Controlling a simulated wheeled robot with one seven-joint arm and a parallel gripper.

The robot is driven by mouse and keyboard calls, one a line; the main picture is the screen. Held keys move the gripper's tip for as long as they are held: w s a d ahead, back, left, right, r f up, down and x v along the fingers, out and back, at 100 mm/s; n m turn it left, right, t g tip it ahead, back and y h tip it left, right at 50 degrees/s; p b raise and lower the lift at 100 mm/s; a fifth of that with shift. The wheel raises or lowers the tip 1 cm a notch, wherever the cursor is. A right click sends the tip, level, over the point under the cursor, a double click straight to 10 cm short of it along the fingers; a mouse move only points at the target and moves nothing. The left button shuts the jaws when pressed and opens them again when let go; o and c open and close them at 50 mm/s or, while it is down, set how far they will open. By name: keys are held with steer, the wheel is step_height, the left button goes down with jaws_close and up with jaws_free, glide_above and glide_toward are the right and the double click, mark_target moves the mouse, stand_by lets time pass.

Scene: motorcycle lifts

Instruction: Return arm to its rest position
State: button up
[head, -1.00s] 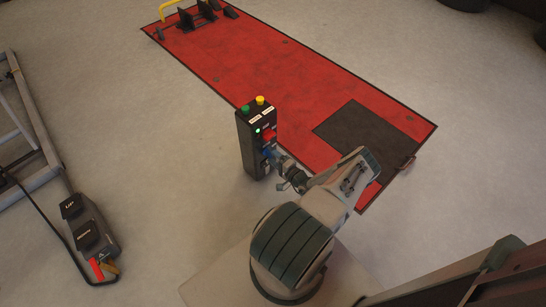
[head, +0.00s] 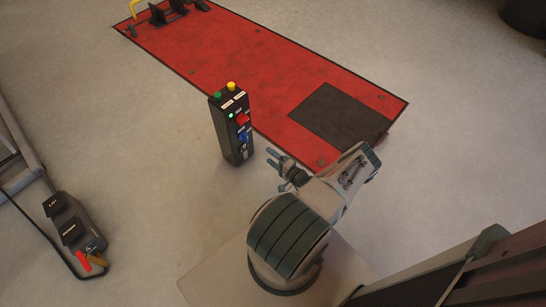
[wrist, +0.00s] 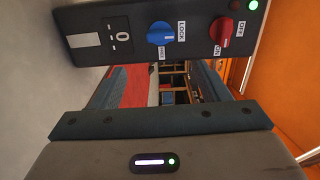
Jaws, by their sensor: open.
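My gripper (head: 274,164) is open and empty in the head view, to the right of the black control post and apart from it. My arm is folded low in front of my base. The control post (head: 232,135) stands upright beside the red lift platform, with a green button (head: 217,96) and a yellow button (head: 231,86) on top. Its face has a red switch (head: 242,119), a blue knob (head: 244,137) and a lit green lamp. In the wrist view, the blue knob (wrist: 160,33) marked LOCK and the red switch (wrist: 221,29) show sideways.
The red lift platform (head: 240,60) lies low on the floor behind the post, with a dark plate (head: 345,120) near its right end. A black pedal unit (head: 70,222) and a grey frame (head: 18,160) are at the left. Bare floor lies between them and the post.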

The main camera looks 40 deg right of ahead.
steer(key=shift+a, duration=0.1)
steer(key=w+a+r+n+g+y+p, duration=0.2)
steer(key=r+n+g+y, duration=0.1)
steer(key=r, duration=0.5)
steer(key=w+a+r+n+g+y+p, duration=0.2)
steer(key=a+r+n+y, duration=0.1)
steer(key=r, duration=0.5)
steer(key=w+a+r+n+g+y+p, duration=0.2)
steer(key=w+r+g+y+p, duration=0.1)
steer(key=r, duration=0.5)
steer(key=s+a+r+n+g+h+p, duration=0.1)
steer(key=a+r+n+g+p, duration=0.3)
steer(key=r, duration=0.7)
steer(key=s+a+r+n+g+h+p, duration=0.15)
steer(key=a+r+g, duration=0.35)
steer(key=r, duration=0.6)
steer(key=s+a+r+h+p, duration=0.3)
steer(key=s+r, duration=0.3)
steer(key=r, duration=0.5)
steer(key=s+a+r+n+t+h+p, duration=0.1)
steer(key=s+a+r+h+p, duration=0.2)
steer(key=r, duration=0.9)
steer(key=s+a+r+n+t+h+p, duration=0.1)
steer(key=s+a+r+h+p, duration=0.2)
steer(key=s+a+r+p, duration=0.3)
steer(key=s+r+p, duration=0.1)
steer(key=s+r, duration=0.3)
steer(key=r, duration=0.2)
steer(key=shift+s+a, duration=0.3)
steer(key=shift+a, duration=0.05)
